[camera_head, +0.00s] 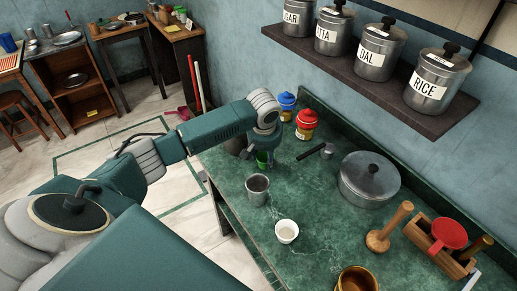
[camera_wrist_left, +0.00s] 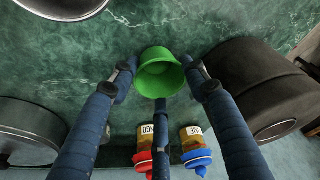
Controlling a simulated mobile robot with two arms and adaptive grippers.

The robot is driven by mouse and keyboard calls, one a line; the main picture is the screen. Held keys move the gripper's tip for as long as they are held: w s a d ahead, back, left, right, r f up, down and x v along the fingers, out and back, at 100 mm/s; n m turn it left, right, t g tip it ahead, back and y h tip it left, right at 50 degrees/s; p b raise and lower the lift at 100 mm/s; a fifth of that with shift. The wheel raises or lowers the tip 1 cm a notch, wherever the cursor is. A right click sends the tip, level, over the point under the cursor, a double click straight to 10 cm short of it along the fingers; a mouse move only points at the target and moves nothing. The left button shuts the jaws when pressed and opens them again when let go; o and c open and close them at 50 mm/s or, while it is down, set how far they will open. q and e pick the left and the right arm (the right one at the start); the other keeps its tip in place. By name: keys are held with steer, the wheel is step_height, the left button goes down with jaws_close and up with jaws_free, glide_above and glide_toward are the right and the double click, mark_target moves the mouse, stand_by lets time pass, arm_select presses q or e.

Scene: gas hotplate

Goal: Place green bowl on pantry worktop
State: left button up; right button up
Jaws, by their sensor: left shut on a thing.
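The green bowl (camera_head: 261,160) is small and mostly hidden under my left gripper (camera_head: 262,150) at the far left part of the green worktop (camera_head: 325,215). In the left wrist view the bowl (camera_wrist_left: 161,80) sits between the blue fingers of the left gripper (camera_wrist_left: 160,84), which is shut on it, with fingers on both sides and one below. The bowl is low over the green marble surface; I cannot tell whether it touches it. My right gripper is not in view.
A red-lidded jar (camera_head: 306,122) and a blue-lidded jar (camera_head: 287,105) stand behind the bowl. A steel tumbler (camera_head: 257,190) and white cup (camera_head: 287,231) stand in front. A dark vessel (camera_wrist_left: 250,85) is close beside it. A lidded pot (camera_head: 369,182) stands right.

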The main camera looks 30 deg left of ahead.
arm_select(q)
steer(key=a, duration=0.1)
steer(key=w+a+p, duration=0.1)
steer(key=a, duration=0.1)
steer(key=shift+w+a+f, duration=0.25)
steer(key=shift+a, duration=0.15)
steer(key=shift+f+p, duration=0.3)
steer(key=shift+f, duration=0.3)
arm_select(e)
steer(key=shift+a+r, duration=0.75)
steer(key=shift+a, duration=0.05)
arm_select(q)
steer(key=o, duration=0.9)
steer(key=shift+o, duration=0.2)
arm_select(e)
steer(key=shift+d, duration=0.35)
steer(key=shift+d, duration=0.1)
